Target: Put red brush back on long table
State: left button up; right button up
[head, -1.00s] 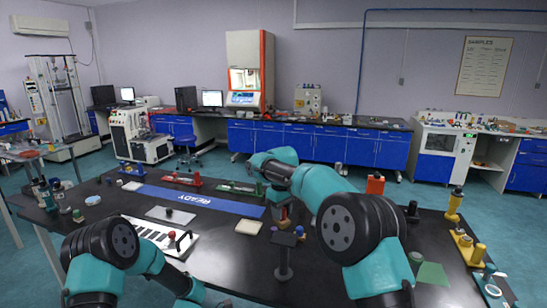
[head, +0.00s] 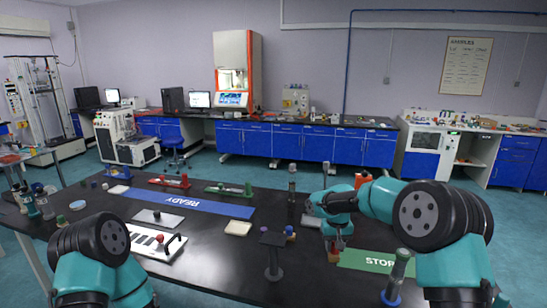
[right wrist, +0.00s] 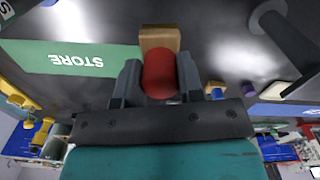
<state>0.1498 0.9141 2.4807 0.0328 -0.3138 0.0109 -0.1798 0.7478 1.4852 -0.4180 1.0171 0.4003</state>
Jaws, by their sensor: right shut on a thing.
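My right gripper (head: 338,238) is shut on the red brush (right wrist: 159,74), seen best in the right wrist view. The brush has a rounded red handle between the fingers and a tan wooden block (right wrist: 160,39) beyond them. In the head view the block (head: 334,256) shows just below the gripper, over the black table (head: 215,275), beside the left end of the green STORE mat (head: 375,261). I cannot tell whether the block touches the table. My left arm is at the lower left of the head view; its gripper is out of view.
A dark stand (head: 273,255) is left of the right gripper, with a cream block (head: 238,228) farther left. A blue READY mat (head: 183,201) lies across the table. A blue-based bottle (head: 397,278) stands near the STORE mat's front. A bare stretch lies at the front middle.

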jog(key=shift+s+d+f, duration=0.1)
jog(key=shift+s+d, duration=0.05)
jog(key=shift+d, duration=0.15)
